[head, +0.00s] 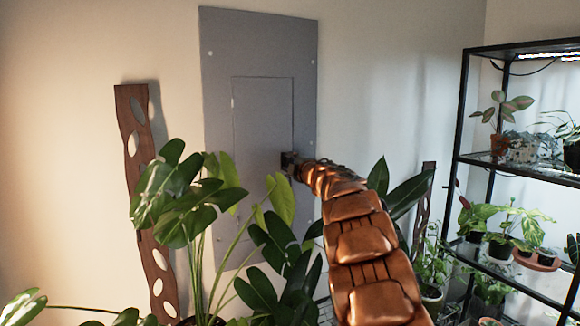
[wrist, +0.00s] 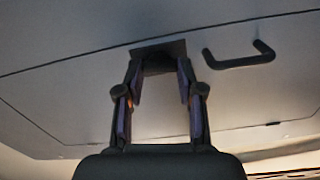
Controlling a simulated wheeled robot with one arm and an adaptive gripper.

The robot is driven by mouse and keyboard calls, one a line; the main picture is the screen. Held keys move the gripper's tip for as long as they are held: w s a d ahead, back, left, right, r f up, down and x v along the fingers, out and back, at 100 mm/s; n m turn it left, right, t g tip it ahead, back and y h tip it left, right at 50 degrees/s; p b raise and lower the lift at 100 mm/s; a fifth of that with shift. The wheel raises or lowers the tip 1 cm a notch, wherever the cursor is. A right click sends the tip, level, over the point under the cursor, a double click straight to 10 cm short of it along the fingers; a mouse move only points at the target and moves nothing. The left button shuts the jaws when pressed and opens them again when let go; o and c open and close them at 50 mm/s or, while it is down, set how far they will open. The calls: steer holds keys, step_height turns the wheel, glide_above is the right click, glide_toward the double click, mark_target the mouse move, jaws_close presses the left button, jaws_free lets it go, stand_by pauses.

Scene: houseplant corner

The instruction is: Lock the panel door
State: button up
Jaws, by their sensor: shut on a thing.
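The grey electrical panel (head: 260,45) is mounted on the wall, and its inner door (head: 262,110) looks flush with the frame in the head view. My gripper (head: 291,162) is at the door's right edge, about mid-height. In the wrist view, my gripper (wrist: 159,68) has its fingertips closed in on a small dark latch piece (wrist: 158,47) at the panel surface. The fingers partly hide this piece, so its turn position cannot be told. A black bar handle (wrist: 240,60) sits to the right of the fingers, apart from them.
Leafy plants (head: 185,195) stand in front of the panel's lower part and around my arm. A perforated wooden strip (head: 140,175) leans on the wall at left. A black shelf (head: 510,165) with several potted plants stands at right.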

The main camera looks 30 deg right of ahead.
steer(key=shift+n, duration=0.9)
steer(key=shift+f, duration=0.1)
steer(key=o, duration=1.2)
steer(key=shift+c, duration=0.2)
steer(key=shift+s, duration=0.1)
steer(key=s+a, duration=0.1)
steer(key=s, duration=1)
steer(key=shift+s, duration=0.35)
